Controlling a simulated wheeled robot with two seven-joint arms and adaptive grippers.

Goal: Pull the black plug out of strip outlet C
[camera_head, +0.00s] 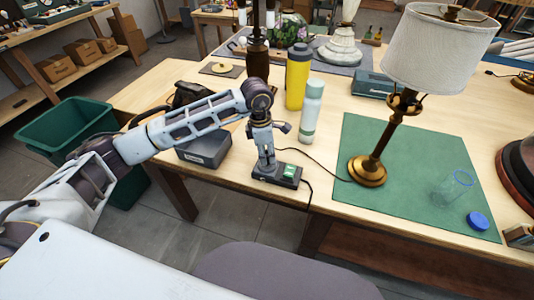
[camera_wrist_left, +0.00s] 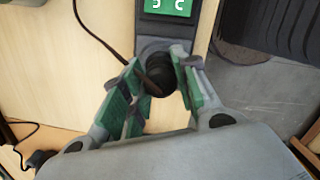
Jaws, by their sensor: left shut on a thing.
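The power strip (camera_head: 276,175) lies near the table's front edge in the head view. Its end with a green label (camera_wrist_left: 167,7) bearing a letter C shows at the top of the left wrist view. My left gripper (camera_head: 266,162) points down over the strip. In the left wrist view its green-padded fingers (camera_wrist_left: 160,70) are on both sides of the black plug (camera_wrist_left: 157,78) and shut on it. A dark cord (camera_wrist_left: 97,38) runs to the plug. The plug is over the strip's end; whether its prongs are seated is hidden. My right gripper is not in view.
A brass lamp (camera_head: 370,168) with a pale shade stands on the green mat (camera_head: 420,165), beside a clear glass (camera_head: 455,187) and a blue lid (camera_head: 477,221). A yellow bottle (camera_head: 297,78) and a pale green bottle (camera_head: 311,112) stand behind the strip. Cords run beside it.

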